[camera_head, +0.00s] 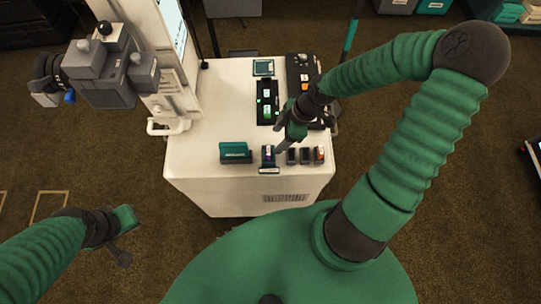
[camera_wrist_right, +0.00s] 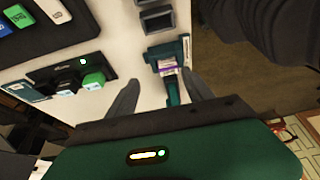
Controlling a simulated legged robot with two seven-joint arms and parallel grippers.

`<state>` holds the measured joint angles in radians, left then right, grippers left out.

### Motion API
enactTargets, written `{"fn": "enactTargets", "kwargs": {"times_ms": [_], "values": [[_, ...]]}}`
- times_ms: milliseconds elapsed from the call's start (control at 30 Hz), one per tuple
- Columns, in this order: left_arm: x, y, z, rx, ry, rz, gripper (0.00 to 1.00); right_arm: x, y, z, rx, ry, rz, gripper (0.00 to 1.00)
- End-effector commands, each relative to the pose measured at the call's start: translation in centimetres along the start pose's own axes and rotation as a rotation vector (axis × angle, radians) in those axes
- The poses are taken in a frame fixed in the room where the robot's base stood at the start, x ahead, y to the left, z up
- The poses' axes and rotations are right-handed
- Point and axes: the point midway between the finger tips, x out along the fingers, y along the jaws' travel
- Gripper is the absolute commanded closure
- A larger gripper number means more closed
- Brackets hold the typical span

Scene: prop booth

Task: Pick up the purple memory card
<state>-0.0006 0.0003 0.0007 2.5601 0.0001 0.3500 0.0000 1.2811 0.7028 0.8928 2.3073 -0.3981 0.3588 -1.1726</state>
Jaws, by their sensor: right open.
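The purple memory card (camera_head: 268,152) stands in a small teal and dark holder at the front of the white cabinet top. In the right wrist view the card (camera_wrist_right: 167,68) shows a white label and a purple band, with its holder (camera_wrist_right: 172,90) around it. My right gripper (camera_head: 281,144) is just above and right of the card in the head view. In the wrist view its two fingers (camera_wrist_right: 160,76) are spread, one on each side of the card, with nothing between them gripped. My left gripper (camera_head: 125,240) hangs at lower left, away from the cabinet; its jaw opening is unclear.
Several small dark holders (camera_head: 305,156) stand right of the card, the end one with an orange-white top. A teal box (camera_head: 235,152) is left of it. A black tray (camera_head: 267,102) with green items lies behind. The cabinet top (camera_head: 225,100) is clear at left.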

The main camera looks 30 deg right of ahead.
Motion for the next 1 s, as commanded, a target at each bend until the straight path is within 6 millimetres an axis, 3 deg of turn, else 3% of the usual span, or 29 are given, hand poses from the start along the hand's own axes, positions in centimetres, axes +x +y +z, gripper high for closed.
{"fn": "enactTargets", "kwargs": {"times_ms": [367,633,1000], "values": [[2.3,-0.1,0.5,-0.002,0.0,0.0,1.0,5.6,-0.7,0.3,-0.001,0.002,-0.004,0.4],[2.2,0.0,0.5,-0.001,0.001,0.0,1.0,5.8,-0.7,0.3,0.001,0.001,-0.002,0.41],[2.2,-0.1,0.5,-0.001,0.001,0.0,1.0,5.8,-0.8,0.1,0.0,0.0,-0.002,0.9]]}}
